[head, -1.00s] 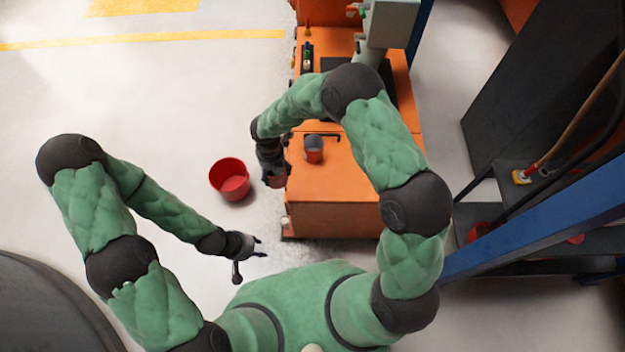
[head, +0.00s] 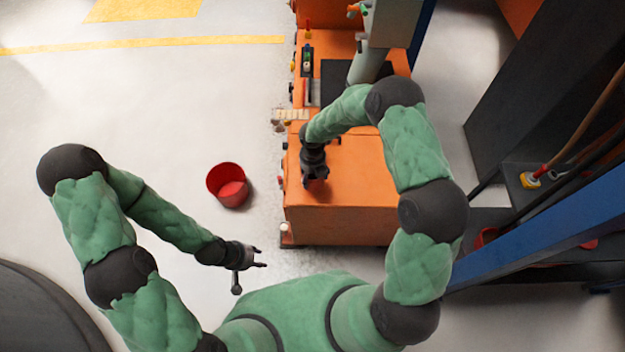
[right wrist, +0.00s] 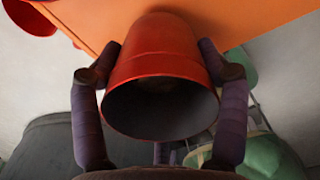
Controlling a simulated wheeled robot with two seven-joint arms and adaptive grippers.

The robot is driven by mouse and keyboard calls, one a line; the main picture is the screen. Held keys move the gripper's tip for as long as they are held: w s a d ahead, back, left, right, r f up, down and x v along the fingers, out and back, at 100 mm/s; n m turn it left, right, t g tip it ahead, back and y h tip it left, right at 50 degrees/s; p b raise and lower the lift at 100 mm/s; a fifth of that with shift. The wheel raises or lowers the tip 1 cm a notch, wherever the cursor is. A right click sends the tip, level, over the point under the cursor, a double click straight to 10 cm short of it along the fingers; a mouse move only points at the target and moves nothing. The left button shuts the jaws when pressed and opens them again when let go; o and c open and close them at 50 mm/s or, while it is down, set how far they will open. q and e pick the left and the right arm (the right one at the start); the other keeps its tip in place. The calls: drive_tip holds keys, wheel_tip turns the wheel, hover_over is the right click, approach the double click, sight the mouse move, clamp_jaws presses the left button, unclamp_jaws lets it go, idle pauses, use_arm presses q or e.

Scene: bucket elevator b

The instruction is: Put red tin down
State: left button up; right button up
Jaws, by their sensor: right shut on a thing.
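The red tin (right wrist: 160,65) is between the fingers of my right gripper in the right wrist view, its dark open mouth towards the camera. In the head view my right gripper (head: 316,178) is over the orange cabinet top (head: 345,205), near its left edge, and mostly hides the tin. My right gripper is shut on the tin. I cannot tell whether the tin touches the cabinet top. My left gripper (head: 260,257) is open and empty, over the floor in front of the cabinet's left corner.
A red bucket (head: 228,186) stands on the floor left of the cabinet. A grey-green column (head: 372,62) rises from the cabinet's back part. A blue beam (head: 560,225) and dark steelwork stand at the right. The cabinet top right of my right gripper is clear.

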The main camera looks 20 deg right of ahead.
drive_tip(key=shift+f+b, duration=0.45)
drive_tip(key=shift+f, duration=1.05)
drive_tip(key=shift+f, duration=0.2)
drive_tip(key=o, duration=1.7)
drive_tip(key=shift+r, duration=0.1)
wheel_tip(320, 180, up, 12)
drive_tip(key=p, duration=0.4)
